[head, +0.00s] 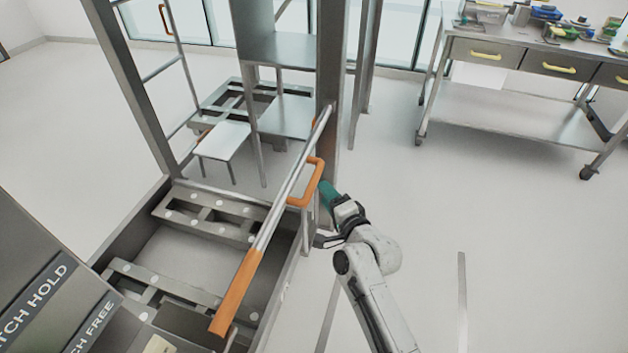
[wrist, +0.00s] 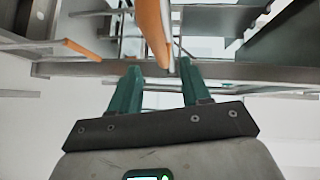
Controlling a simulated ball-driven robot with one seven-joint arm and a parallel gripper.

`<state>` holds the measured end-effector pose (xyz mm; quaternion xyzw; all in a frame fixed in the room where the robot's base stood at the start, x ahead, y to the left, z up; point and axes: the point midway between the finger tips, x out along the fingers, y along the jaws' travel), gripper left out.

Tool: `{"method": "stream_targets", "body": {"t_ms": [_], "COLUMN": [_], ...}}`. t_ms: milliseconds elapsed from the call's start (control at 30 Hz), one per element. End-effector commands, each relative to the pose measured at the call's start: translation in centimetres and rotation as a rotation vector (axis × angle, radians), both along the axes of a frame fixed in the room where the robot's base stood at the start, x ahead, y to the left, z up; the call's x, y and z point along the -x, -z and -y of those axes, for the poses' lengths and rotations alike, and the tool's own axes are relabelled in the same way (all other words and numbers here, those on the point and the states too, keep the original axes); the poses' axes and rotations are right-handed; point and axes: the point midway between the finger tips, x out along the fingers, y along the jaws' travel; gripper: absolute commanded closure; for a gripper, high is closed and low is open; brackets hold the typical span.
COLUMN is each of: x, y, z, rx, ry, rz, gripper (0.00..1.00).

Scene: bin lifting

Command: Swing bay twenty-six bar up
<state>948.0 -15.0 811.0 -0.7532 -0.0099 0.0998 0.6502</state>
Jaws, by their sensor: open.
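A long silver bar (head: 285,194) with an orange grip at its near end (head: 235,292) slants across the metal frame in the head view. An orange loop handle (head: 314,185) stands out on the bar's right side, near its far end. No bay number is readable. My gripper (head: 326,192) has teal fingers and is just right of the loop handle. In the wrist view the fingers of my gripper (wrist: 160,72) are apart, with an orange piece (wrist: 153,32) just ahead of the gap. Nothing is visibly held; whether a finger touches the orange piece I cannot tell.
Metal bay frame posts (head: 328,60) rise behind the bar. A dark panel (head: 35,285) with labels ending "TCH HOLD" and "CH FREE" is at lower left. A wheeled workbench (head: 530,110) stands at upper right. The floor to the right is mostly clear.

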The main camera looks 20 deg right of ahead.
Motion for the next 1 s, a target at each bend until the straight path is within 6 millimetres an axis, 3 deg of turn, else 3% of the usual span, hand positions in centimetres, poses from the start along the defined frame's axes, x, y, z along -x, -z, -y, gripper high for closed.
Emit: {"method": "stream_targets", "body": {"t_ms": [200, 433, 900, 1000], "x": [-4.0, -6.8, -7.8, -7.7], "y": [0.6, 1.1, 1.1, 1.1], "z": [-0.6, -1.0, -1.2, -1.1], "rx": [0.001, 0.001, 0.002, 0.002], "ry": [-0.001, -0.001, -0.001, -0.001], "rz": [0.001, -0.001, -0.001, -0.001], "gripper": [0.53, 0.53, 0.53, 0.62]}}
